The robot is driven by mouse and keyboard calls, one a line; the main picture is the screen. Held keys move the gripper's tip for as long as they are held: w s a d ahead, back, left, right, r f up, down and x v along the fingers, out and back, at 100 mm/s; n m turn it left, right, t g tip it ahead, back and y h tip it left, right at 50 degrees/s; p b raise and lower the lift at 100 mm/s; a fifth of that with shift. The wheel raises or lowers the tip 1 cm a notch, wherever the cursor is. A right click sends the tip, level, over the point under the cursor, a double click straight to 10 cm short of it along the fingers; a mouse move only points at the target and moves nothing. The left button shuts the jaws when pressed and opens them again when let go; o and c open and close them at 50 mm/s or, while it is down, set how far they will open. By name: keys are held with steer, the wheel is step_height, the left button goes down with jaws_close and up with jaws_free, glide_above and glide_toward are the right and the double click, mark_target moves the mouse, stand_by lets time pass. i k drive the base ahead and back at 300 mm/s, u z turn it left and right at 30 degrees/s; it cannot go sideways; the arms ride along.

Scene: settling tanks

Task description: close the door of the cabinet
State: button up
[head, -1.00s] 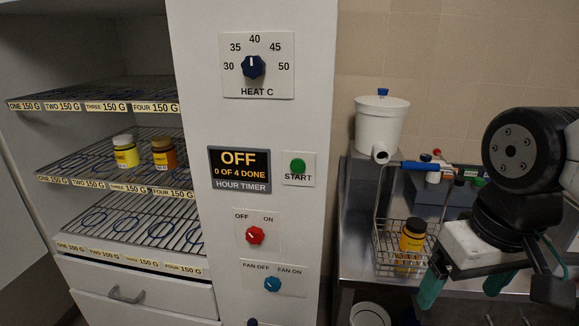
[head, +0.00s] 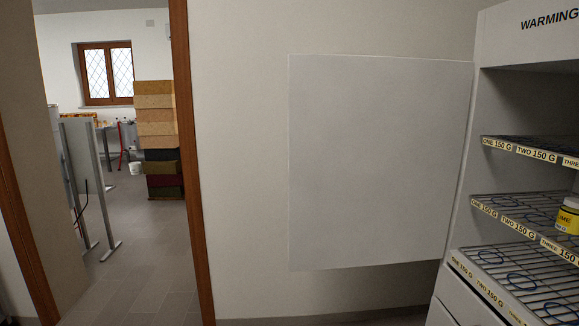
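The cabinet (head: 507,48) stands at the right edge of the head view, with its upper front lettered "WARMING" and cut off by the frame. Its door (head: 375,165) is a plain pale grey panel, swung wide open to the left, joined at the cabinet's left side and standing out in front of the wall. No handle shows on the face I see. Inside are wire shelves (head: 520,210) with "150 G" labels and blue rings. A yellow-labelled jar (head: 568,215) stands on the middle shelf at the frame edge. My gripper is not in view.
A doorway with a brown wooden frame (head: 185,150) opens at the left onto another room. That room holds stacked coloured boxes (head: 158,140), a grey panel on a stand (head: 82,170) and a window (head: 106,73). The floor (head: 150,255) in the doorway is clear.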

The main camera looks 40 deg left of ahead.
mark_target(375, 144)
steer(key=u, duration=2.6)
steer(key=i, duration=4.95)
steer(key=z, duration=4.05)
steer(key=i, duration=0.5)
steer(key=z, duration=0.1)
